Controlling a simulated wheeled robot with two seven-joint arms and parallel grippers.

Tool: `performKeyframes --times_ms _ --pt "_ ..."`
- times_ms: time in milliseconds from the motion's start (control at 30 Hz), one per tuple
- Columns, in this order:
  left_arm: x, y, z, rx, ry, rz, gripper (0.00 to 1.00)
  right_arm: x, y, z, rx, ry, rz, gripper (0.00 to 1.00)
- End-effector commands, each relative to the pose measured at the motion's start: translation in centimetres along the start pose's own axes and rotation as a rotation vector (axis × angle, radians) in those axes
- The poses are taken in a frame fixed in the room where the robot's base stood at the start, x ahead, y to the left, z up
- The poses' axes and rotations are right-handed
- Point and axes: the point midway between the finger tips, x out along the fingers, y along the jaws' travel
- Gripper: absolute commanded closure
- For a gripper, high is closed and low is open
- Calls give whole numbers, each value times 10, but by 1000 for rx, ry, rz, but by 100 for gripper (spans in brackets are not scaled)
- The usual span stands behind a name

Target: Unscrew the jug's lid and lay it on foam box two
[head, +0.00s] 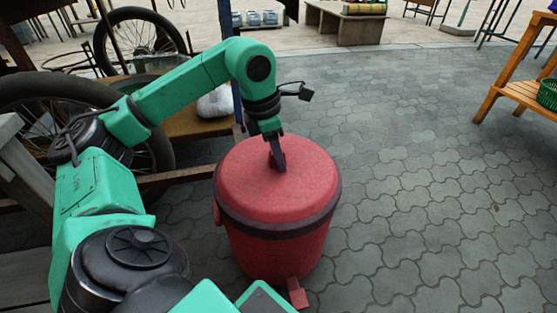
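The red jug (275,240) stands upright on the paving in front of me, with a spigot low on its front side. Its round red lid (300,185) sits on top, above a dark band around the rim. My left gripper (277,157) points down onto the lid, a little behind its middle. A dark finger reaches the lid's top; whether the fingers are closed on a grip there is hidden. I cannot make out foam box two for sure. My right gripper is not in view.
A cart with spoked wheels (140,38) stands at the left, close to my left arm. Several small pale-blue boxes (253,18) sit far back. An orange wooden bench (522,90) with a green basket (547,93) is at the right. The paving right of the jug is clear.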

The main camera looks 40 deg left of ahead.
Motion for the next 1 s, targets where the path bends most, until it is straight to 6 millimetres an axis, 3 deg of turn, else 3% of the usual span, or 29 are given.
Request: performKeyframes --times_ms 33,200,467,733,1000 --pt "8 2 -4 -3 19 4 100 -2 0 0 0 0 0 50" --pt "7 2 -4 -12 19 7 100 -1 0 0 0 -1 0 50" --pt "4 2 -4 -197 20 46 100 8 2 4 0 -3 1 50" --pt "5 2 -4 -210 22 49 100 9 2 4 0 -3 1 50" --pt "2 1 -4 -389 23 85 100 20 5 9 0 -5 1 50"
